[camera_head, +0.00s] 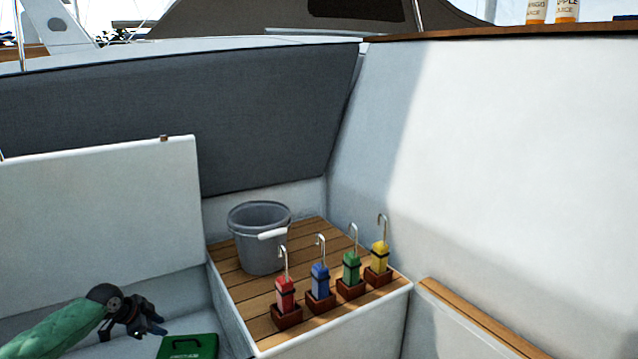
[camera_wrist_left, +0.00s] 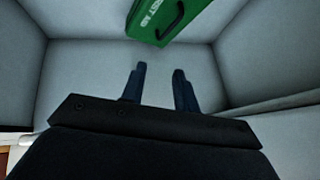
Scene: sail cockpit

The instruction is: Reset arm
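My left arm comes in at the lower left of the head view, in a green sleeve. Its gripper (camera_head: 150,328) is low over a white surface, just left of a green case (camera_head: 188,346). In the left wrist view the two fingers (camera_wrist_left: 158,88) stand apart with nothing between them. The green first aid case (camera_wrist_left: 172,18) lies beyond the fingertips there, with its dark handle showing, and is not held. My right gripper is in neither view.
A wooden-slatted bench (camera_head: 236,290) holds a grey bucket (camera_head: 258,250) and red (camera_head: 285,292), blue (camera_head: 320,280), green (camera_head: 351,267) and yellow (camera_head: 379,256) hooked items in brown bases. A raised white panel (camera_head: 100,220) stands behind my left arm. Juice containers (camera_head: 566,10) stand on the upper right ledge.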

